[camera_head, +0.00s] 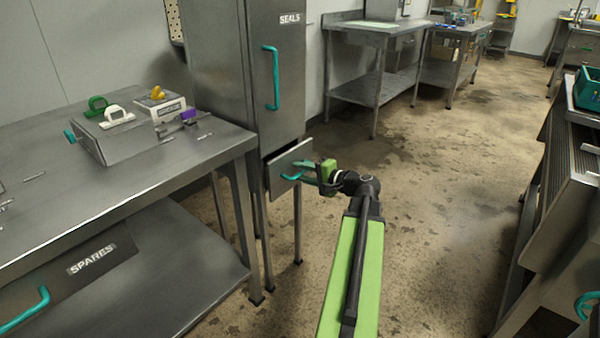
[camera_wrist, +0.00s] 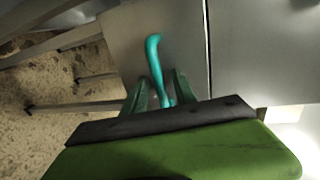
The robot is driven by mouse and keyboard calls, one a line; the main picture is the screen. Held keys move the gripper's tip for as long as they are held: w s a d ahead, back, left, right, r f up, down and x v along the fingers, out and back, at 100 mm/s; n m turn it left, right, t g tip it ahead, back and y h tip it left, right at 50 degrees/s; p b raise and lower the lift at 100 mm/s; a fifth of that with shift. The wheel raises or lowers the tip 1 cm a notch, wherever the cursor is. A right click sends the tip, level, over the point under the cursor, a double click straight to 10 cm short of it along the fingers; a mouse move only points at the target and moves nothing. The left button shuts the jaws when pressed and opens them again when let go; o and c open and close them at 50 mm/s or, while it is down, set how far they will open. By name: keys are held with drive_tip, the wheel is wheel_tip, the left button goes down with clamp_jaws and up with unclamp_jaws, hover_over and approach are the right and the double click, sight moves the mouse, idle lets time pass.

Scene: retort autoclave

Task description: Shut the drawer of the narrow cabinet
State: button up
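The narrow cabinet (camera_head: 288,85) is a tall grey metal unit labelled SEALS, with a long teal handle on its closed upper door. Its drawer (camera_head: 276,172) is below that door; the front stands out from the body, with a dark gap above it. The drawer's teal handle (camera_head: 291,178) also shows in the wrist view (camera_wrist: 154,58). My gripper (camera_head: 308,171) is at this handle, its green fingers apart on either side of it in the wrist view (camera_wrist: 160,90). Whether a finger touches the handle is unclear. The drawer's inside is mostly hidden.
A steel table (camera_head: 215,150) with a grey box and small parts stands left of the cabinet, with a SPARES drawer (camera_head: 70,285) below. A roller conveyor (camera_head: 565,150) is on the right. The floor (camera_head: 440,190) between them is clear.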

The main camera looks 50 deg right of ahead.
drive_tip(key=shift+c, duration=0.4)
clamp_jaws()
idle(0.9)
